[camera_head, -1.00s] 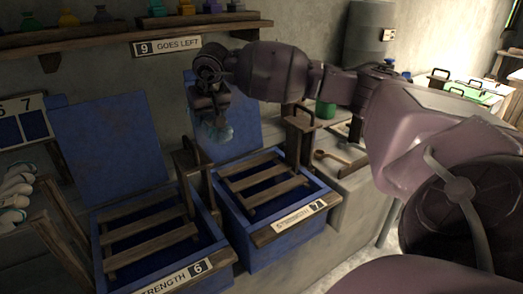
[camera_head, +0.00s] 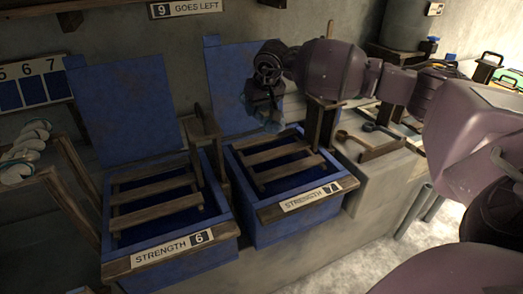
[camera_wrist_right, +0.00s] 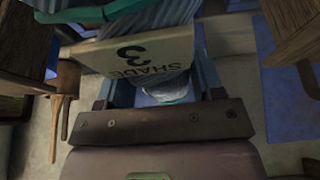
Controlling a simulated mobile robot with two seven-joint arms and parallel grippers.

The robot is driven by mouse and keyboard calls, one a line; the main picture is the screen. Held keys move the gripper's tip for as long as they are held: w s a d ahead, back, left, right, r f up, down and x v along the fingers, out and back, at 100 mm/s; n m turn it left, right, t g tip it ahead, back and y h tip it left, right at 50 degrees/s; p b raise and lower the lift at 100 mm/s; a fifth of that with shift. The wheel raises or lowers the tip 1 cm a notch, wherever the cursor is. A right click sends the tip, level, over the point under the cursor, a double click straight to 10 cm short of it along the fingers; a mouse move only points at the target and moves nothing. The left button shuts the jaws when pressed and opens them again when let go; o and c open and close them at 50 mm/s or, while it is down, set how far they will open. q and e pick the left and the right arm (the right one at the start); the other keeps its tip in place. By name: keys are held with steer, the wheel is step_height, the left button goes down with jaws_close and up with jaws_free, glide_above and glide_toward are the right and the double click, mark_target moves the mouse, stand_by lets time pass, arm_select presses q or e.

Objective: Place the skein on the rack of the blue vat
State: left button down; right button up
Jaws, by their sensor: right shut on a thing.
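My right gripper (camera_head: 266,108) is shut on the pale blue skein (camera_head: 272,124), which hangs just above the back of the rack (camera_head: 275,155) of the blue vat labelled Strength 7 (camera_head: 275,230). I cannot tell if the skein touches the rack. In the right wrist view the skein (camera_wrist_right: 172,88) shows partly behind a tag (camera_wrist_right: 135,52) reading "Shade 3". A second blue vat (camera_head: 190,262), labelled Strength 6, stands to the left with its own slatted rack (camera_head: 155,215). Both racks look empty. My left gripper is not in view.
Raised blue lids (camera_head: 120,115) stand behind the vats. Wooden uprights (camera_head: 205,145) rise between and beside the racks. A wooden tray with a spoon (camera_head: 365,145) lies on the ledge to the right.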

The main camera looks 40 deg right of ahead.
glide_above(259, 154)
steer(key=s, duration=0.2)
step_height(259, 154, down, 9)
steer(key=f+b, duration=0.1)
steer(key=f, duration=0.4)
steer(key=shift+w+a+f+b, duration=0.15)
steer(key=shift+w+f+b, duration=0.05)
steer(key=shift+f+b, duration=0.2)
steer(key=shift+f, duration=0.15)
steer(key=shift+f, duration=0.15)
steer(key=o, duration=1)
